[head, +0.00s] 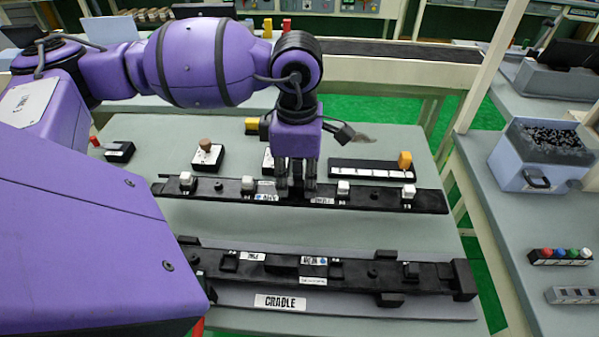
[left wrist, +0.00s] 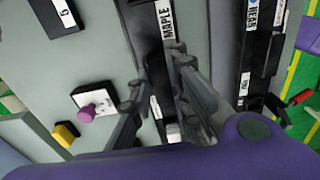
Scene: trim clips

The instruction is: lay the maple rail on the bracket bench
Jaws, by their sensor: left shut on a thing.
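My left gripper (head: 297,188) points down and is shut on a long black rail (head: 390,197) near its middle. In the left wrist view the gripper (left wrist: 157,78) straddles this rail (left wrist: 143,32), whose white label reads MAPLE. The rail carries several white blocks along its top and lies roughly level across the grey bench top (head: 230,226). I cannot tell whether it touches the surface. A black fixture (head: 350,276) with raised blocks and end stops lies nearer, on a base labelled CRADLE (head: 280,302). My right gripper is not in view.
Behind the rail stand a small block with a brown knob (head: 207,155) and a black strip with a yellow piece (head: 375,167). A blue bin of dark bits (head: 541,155) and a row of coloured buttons (head: 560,256) are on the right-hand table.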

